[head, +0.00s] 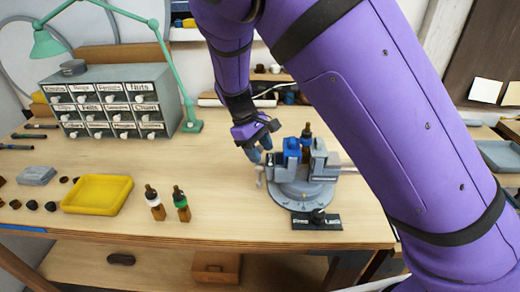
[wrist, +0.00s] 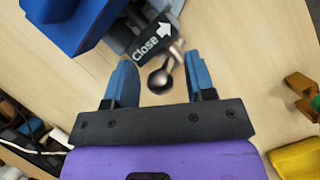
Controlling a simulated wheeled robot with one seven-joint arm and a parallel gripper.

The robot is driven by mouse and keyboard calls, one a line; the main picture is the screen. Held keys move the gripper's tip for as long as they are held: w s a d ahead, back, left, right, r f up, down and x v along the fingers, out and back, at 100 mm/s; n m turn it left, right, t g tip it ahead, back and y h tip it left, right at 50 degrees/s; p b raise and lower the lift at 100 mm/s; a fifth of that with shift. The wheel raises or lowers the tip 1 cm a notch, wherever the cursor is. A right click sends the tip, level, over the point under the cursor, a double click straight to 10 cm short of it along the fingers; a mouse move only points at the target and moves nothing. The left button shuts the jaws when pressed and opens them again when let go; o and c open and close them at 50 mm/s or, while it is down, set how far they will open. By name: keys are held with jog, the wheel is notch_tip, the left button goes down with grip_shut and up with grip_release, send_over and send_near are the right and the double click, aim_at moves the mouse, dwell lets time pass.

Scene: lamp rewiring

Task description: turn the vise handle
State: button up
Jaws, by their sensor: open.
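The grey vise (head: 301,186) stands on the workbench on a round base, with a blue part (head: 291,147) at its jaws. Its metal handle (head: 259,176) is on the left side, small in the head view. In the wrist view the handle's round ball end (wrist: 158,81) lies between the two blue fingers, with a visible gap to each. A dark plate marked "Close" with a white arrow (wrist: 152,40) is just beyond it. My gripper (head: 263,144) is open and empty, above the handle; its fingertips (wrist: 160,75) also show in the wrist view. Contact is not visible.
Two brown dropper bottles (head: 168,205) and a yellow tray (head: 97,194) are left of the vise. Another dark bottle (head: 306,139) shows behind it. A drawer cabinet (head: 112,103) and green lamp (head: 191,124) stand at the back left. Bench between bottles and vise is clear.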

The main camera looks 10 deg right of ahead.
grip_shut()
jog(key=shift+s+a+t, duration=0.1)
jog(key=shift+s+t, duration=0.5)
jog(key=shift+t, duration=0.3)
jog(key=shift+s+a+f+m+t+h, duration=0.1)
jog(key=shift+s+m+t+h, duration=0.35)
jog(key=shift+t, duration=0.75)
jog(key=shift+s, duration=0.1)
grip_release()
jog(key=v, duration=1)
jog(key=shift+r, duration=0.35)
jog(key=shift+s+a, duration=0.1)
jog(key=shift+a, duration=0.05)
jog(key=shift+c, duration=0.4)
